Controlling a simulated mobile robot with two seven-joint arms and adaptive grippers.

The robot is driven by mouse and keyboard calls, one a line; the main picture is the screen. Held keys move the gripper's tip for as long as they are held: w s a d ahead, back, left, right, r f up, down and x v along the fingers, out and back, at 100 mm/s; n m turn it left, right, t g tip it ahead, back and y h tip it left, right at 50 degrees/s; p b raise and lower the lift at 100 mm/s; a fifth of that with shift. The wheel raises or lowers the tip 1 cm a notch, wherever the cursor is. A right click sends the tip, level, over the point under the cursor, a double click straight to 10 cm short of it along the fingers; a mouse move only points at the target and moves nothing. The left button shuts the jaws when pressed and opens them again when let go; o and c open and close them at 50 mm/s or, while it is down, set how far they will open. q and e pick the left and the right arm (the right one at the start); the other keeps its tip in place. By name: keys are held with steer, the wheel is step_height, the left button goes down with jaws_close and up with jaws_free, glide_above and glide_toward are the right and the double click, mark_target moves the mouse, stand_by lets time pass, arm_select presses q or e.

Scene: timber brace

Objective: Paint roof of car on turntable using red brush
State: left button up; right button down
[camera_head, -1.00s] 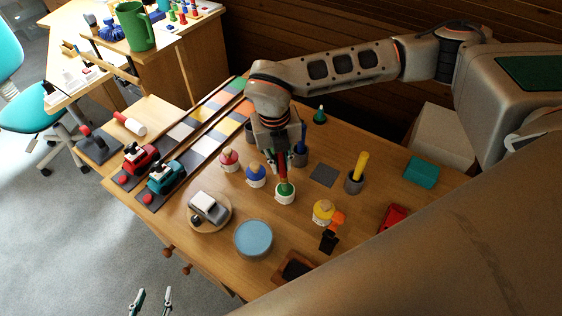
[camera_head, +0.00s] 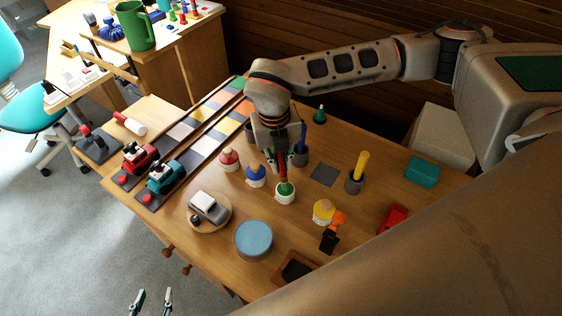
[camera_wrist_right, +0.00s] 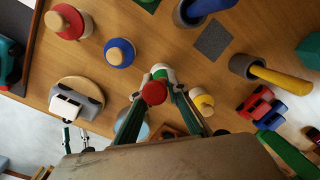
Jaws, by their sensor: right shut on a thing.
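The grey car (camera_head: 209,211) with a white roof sits on the round wooden turntable (camera_head: 204,229); it also shows in the right wrist view (camera_wrist_right: 75,104). My right gripper (camera_head: 285,161) is shut on the red brush (camera_head: 283,173). The brush is upright over the green paint pot (camera_head: 285,196); I cannot tell whether its tip is inside. In the right wrist view the red handle end (camera_wrist_right: 153,93) shows between the fingers. The red pot (camera_head: 229,161), blue pot (camera_head: 256,176) and yellow pot (camera_head: 323,211) stand nearby. My left gripper (camera_head: 150,303) is open and empty, off the table's front edge.
A blue brush (camera_head: 301,146) and a yellow brush (camera_head: 359,166) stand in grey holders. An orange-and-black tool (camera_head: 333,229) and a red toy car (camera_head: 393,219) are at the right.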

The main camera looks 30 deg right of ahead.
stand_by(0.6)
steer(key=shift+r+p, duration=0.7)
steer(key=shift+r, duration=0.45)
steer(key=shift+r+p, duration=0.85)
steer(key=shift+r, duration=1.45)
